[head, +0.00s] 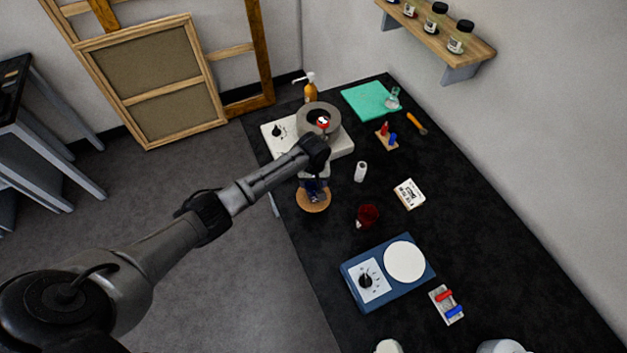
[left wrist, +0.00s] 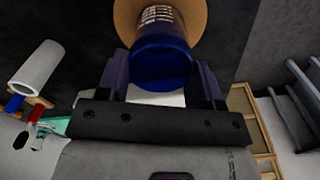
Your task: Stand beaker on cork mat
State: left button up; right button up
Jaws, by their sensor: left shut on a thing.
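A blue beaker (left wrist: 165,62) with white markings sits between the fingers of my left gripper (left wrist: 162,88) in the left wrist view. In the head view, my left gripper (head: 314,184) is shut on the beaker, which shows only as a small dark blue patch. The round tan cork mat (head: 313,206) lies near the left edge of the black bench, right under the gripper. The mat (left wrist: 216,22) also shows behind the beaker in the left wrist view. I cannot tell whether the beaker touches the mat. My right gripper is not in view.
Behind the mat stands a white device (head: 343,147) with a grey ring (head: 306,112). To the right are a white cylinder (head: 361,171), a dark red vessel (head: 367,215) and a small white box (head: 409,194). A blue device (head: 352,289) with a white disc is nearer.

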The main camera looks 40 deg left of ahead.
pick_arm(q)
jog(key=shift+f, duration=0.2)
jog(key=o, duration=1.3)
